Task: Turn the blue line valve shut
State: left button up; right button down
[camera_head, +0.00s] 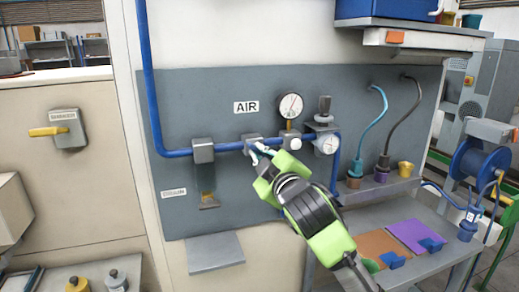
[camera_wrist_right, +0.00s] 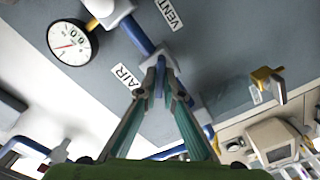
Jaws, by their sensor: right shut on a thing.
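The blue line (camera_head: 175,153) comes down the panel's left side and runs right across it. It also shows in the wrist view (camera_wrist_right: 136,36). A grey valve body (camera_head: 251,138) sits on the line below the AIR label (camera_head: 246,107). My right gripper (camera_head: 258,153) is at this valve, its fingers shut on the valve's handle. In the wrist view the right fingers (camera_wrist_right: 164,80) converge at the valve (camera_wrist_right: 166,52). My left gripper is not in view.
A round gauge (camera_head: 290,105) and a regulator (camera_head: 324,118) stand right of the valve. A grey block (camera_head: 203,151) sits on the line to the left. A yellow-handled switch (camera_head: 50,131) is on the cream wall. A bench with an orange mat (camera_head: 380,243) stands lower right.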

jog(key=shift+r+m+p, duration=0.15)
jog(key=shift+m+p, duration=2.25)
jog(key=shift+m, duration=2.6)
jog(key=c, duration=2.2)
grip_release()
jog(key=shift+w, duration=0.1)
jog(key=v, duration=1.2)
